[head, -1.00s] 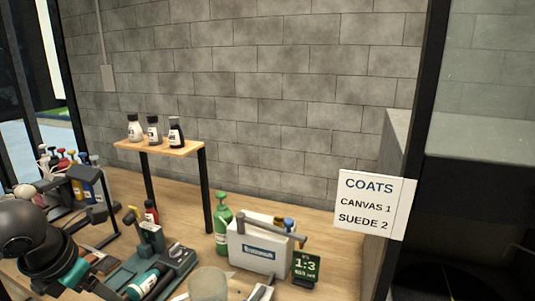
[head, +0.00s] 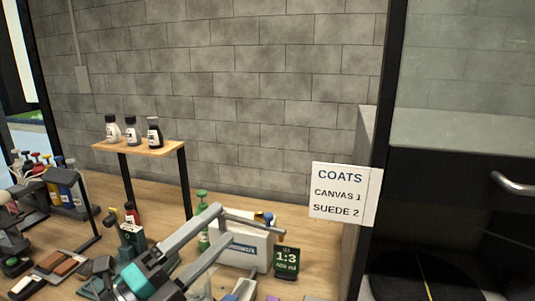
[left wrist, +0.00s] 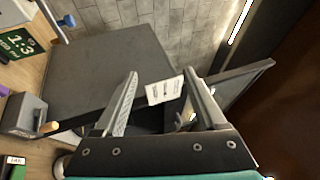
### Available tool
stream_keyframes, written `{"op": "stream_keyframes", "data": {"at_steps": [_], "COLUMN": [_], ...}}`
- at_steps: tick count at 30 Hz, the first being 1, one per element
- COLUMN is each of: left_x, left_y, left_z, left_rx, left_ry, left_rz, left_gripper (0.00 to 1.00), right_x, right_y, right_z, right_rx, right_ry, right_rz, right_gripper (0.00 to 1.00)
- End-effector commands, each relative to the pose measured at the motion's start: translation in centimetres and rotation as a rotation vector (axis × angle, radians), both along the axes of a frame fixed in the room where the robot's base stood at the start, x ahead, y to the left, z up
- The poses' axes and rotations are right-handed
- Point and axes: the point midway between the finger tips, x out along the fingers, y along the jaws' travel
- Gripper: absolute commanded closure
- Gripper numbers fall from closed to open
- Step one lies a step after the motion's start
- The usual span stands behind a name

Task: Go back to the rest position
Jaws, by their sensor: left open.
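My left gripper (head: 222,225) reaches in from the bottom of the head view, with its teal band low in the picture and two long grey fingers pointing up and right. The fingers are spread and hold nothing. They overlap the white caddy (head: 243,252) in the picture; I cannot tell the gap between them. In the left wrist view my left gripper (left wrist: 160,80) is open, with the white sign (left wrist: 165,91) seen beyond its fingers. My right gripper is not in view.
A wooden shelf (head: 150,147) holds three small bottles above the bench. A green bottle (head: 202,205) and a dark 1:3 card (head: 287,262) stand near the caddy. The COATS sign (head: 340,193) is at right. Pump bottles (head: 65,185) stand at left.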

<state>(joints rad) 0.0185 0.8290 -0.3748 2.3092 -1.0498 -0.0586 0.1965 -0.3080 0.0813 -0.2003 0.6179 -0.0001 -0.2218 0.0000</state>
Motion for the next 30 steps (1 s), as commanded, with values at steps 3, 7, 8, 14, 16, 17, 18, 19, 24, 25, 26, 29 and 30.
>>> {"op": "stream_keyframes", "data": {"at_steps": [3, 7, 8, 14, 16, 17, 18, 19, 24, 25, 26, 29, 30], "left_x": [1.5, 2.2, 2.1, -1.4, -3.8, -5.0, -6.5, -7.7, -14.2, -15.3, -16.5, -20.1, -19.4], "left_y": [3.4, 7.5, 8.4, 12.2, 12.5, 12.4, 12.3, 12.0, 10.0, 9.6, 9.1, 7.5, 7.8], "left_z": [-0.9, -4.6, -5.9, -16.1, -19.9, -21.3, -23.0, -24.1, -28.8, -29.4, -29.9, -31.1, -32.2], "left_rx": [-0.264, -0.504, -0.553, -0.81, -0.871, -0.89, -0.91, -0.924, -0.959, -0.961, -0.962, -0.954, -0.947], "left_ry": [0.151, 0.36, 0.415, 0.837, 1.001, 1.069, 1.155, 1.218, 1.541, 1.595, 1.648, 1.819, 1.803], "left_rz": [0.181, 0.398, 0.449, 0.779, 0.881, 0.922, 0.969, 1.0, 1.135, 1.153, 1.17, 1.214, 1.216], "left_gripper": [0.27, 0.27, 0.27, 0.27, 0.27, 0.27, 0.27, 0.27, 0.27, 0.27, 0.27, 0.27, 0.27], "right_x": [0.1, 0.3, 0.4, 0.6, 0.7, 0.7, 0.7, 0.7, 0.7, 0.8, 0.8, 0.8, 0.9], "right_y": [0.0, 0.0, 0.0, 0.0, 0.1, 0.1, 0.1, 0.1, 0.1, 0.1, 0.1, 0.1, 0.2], "right_z": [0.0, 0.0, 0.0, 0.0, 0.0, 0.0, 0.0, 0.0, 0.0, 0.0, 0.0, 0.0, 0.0], "right_rx": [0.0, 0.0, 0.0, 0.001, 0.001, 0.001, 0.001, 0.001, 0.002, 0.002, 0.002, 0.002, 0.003], "right_ry": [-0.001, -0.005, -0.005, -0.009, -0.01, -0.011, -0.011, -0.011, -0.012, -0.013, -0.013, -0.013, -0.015], "right_rz": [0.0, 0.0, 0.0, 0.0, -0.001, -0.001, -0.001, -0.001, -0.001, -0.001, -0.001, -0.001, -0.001], "right_gripper": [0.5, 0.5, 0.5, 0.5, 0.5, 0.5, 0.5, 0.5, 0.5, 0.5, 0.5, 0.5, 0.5]}}
